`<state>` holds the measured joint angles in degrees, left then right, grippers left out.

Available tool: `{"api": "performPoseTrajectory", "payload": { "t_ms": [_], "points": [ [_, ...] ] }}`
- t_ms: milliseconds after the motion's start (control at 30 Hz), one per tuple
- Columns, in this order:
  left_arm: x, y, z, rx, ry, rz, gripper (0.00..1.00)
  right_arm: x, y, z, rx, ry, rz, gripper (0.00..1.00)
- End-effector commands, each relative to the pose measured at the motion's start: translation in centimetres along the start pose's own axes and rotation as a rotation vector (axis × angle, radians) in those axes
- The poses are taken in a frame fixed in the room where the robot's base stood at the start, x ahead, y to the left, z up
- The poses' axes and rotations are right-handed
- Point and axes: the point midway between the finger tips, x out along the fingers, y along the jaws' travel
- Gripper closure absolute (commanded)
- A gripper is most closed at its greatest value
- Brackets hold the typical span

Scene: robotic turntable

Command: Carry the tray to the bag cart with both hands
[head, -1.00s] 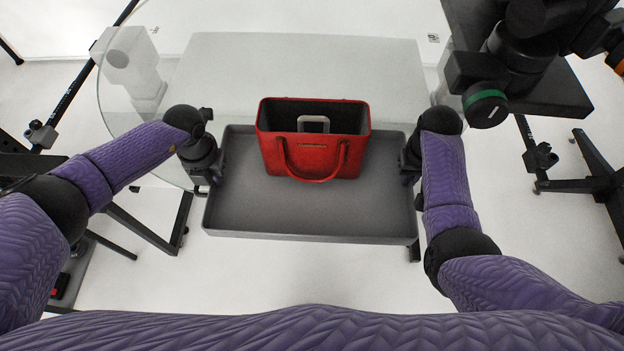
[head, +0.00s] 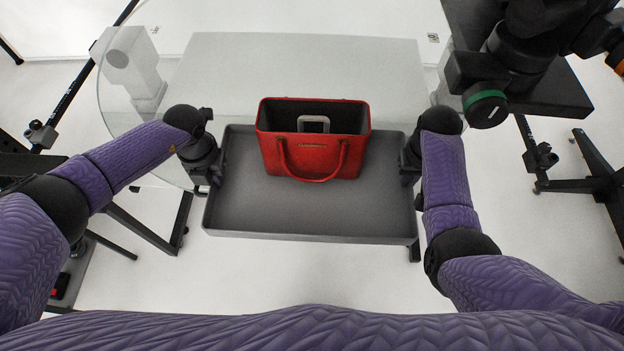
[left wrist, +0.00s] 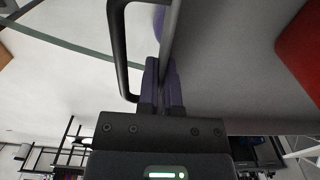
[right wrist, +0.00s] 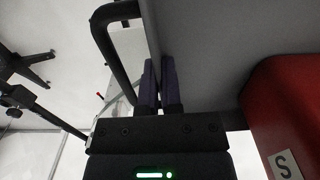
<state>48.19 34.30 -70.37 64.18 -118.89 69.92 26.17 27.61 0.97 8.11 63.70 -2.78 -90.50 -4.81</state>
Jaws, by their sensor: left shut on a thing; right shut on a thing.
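The grey tray (head: 310,222) is held level in the middle of the head view, with a red handbag (head: 312,158) standing upright in its back part. My left gripper (head: 212,178) is at the tray's left side, and in the left wrist view its fingers (left wrist: 163,82) are shut on the tray wall (left wrist: 172,35) beside a black handle. My right gripper (head: 408,172) is at the tray's right side, and in the right wrist view its fingers (right wrist: 160,82) are shut on the tray wall (right wrist: 152,35) beside another black handle. The bag cart cannot be made out for certain.
A round glass turntable (head: 120,95) with a pale panel (head: 300,60) lies just behind the tray. A black robot arm and mount (head: 520,80) stand at the back right. Black stand legs (head: 590,180) are at right. White floor shows in front of the tray.

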Motion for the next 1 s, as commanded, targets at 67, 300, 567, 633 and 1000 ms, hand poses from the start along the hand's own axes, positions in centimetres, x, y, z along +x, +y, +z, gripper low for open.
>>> {"api": "performPoseTrajectory", "payload": {
  "t_ms": [67,300,567,633,1000],
  "points": [
    [0.0,0.2,0.0,-0.002,0.0,0.004,1.0,0.0,0.2,0.0,0.002,0.001,0.004,1.0],
    [-0.7,0.2,0.0,-0.003,-0.001,0.005,1.0,-0.7,0.2,-0.1,0.002,0.003,0.005,1.0],
    [-4.7,0.2,0.1,-0.003,-0.006,0.005,1.0,-4.7,0.2,-0.1,0.002,0.007,0.005,1.0],
    [-5.4,0.2,0.1,-0.003,-0.006,0.005,1.0,-5.5,0.2,-0.1,0.002,0.008,0.005,1.0],
    [-5.2,0.3,0.1,-0.003,-0.005,0.006,1.0,-5.3,0.2,-0.1,0.002,0.007,0.005,1.0]
  ]
}}
